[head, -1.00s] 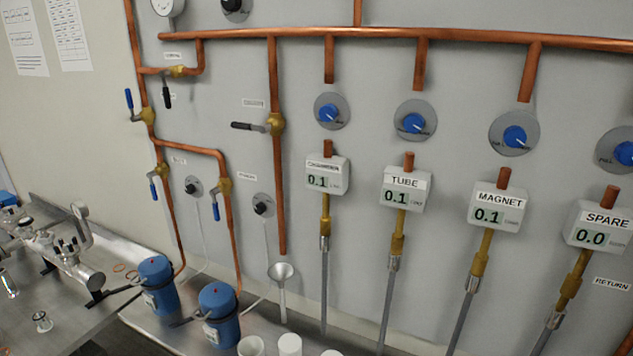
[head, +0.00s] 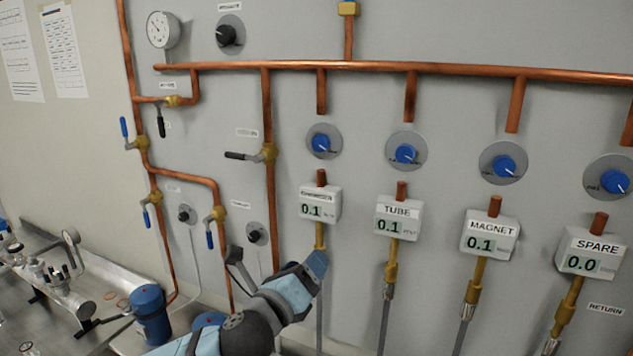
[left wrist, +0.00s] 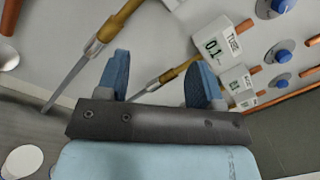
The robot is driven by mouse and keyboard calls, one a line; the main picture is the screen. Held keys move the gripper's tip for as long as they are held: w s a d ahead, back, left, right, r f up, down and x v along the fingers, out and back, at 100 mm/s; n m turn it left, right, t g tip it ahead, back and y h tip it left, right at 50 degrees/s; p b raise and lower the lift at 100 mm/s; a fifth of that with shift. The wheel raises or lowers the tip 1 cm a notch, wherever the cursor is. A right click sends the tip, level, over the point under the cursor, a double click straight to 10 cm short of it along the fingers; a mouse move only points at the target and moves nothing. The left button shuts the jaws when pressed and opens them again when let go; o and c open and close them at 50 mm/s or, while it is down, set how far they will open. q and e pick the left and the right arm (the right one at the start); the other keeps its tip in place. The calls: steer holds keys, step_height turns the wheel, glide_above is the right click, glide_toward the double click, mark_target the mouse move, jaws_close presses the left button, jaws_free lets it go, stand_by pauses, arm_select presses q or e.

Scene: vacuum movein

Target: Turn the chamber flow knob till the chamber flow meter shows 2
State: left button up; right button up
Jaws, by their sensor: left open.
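The chamber flow knob (head: 321,143) is a blue knob on a grey round plate, the leftmost of a row on the wall panel. Below it the chamber flow meter (head: 320,204) is a white box reading 0.1; its label is blurred. My left gripper (head: 282,262) is in front of the panel, below and left of the chamber meter, and touches no knob that I can see. In the left wrist view the gripper (left wrist: 155,80) is open with blue fingers apart and nothing held between them. My right gripper is not in view.
The tube meter (head: 398,217) and magnet meter (head: 489,236) read 0.1; the spare meter (head: 592,252) reads 0.0. Each has a blue knob above. A copper pipe (head: 268,120) with a black-handled valve runs left of the chamber knob. A blue pump (head: 150,312) stands on the bench.

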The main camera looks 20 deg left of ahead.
mark_target(319, 144)
arm_select(q)
step_height(319, 144, up, 13)
steer(key=a+m+t+y, duration=0.1)
steer(key=a+m+t, duration=0.25)
steer(key=m, duration=0.25)
steer(key=p+x, duration=0.1)
steer(key=x, duration=0.3)
steer(key=p+x, duration=0.2)
steer(key=x, duration=0.2)
steer(key=p+x, duration=0.1)
steer(key=x, duration=0.3)
steer(key=shift+s+d+r, duration=0.1)
steer(key=shift+d+r, duration=0.2)
steer(key=shift+w+r+p, duration=0.1)
steer(key=shift+w+p, duration=0.2)
steer(key=shift+w, duration=0.2)
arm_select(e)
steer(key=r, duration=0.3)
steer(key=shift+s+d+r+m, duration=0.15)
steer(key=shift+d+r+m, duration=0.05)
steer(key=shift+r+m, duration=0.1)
arm_select(q)
steer(key=shift+c, duration=1)
steer(key=c, duration=0.7)
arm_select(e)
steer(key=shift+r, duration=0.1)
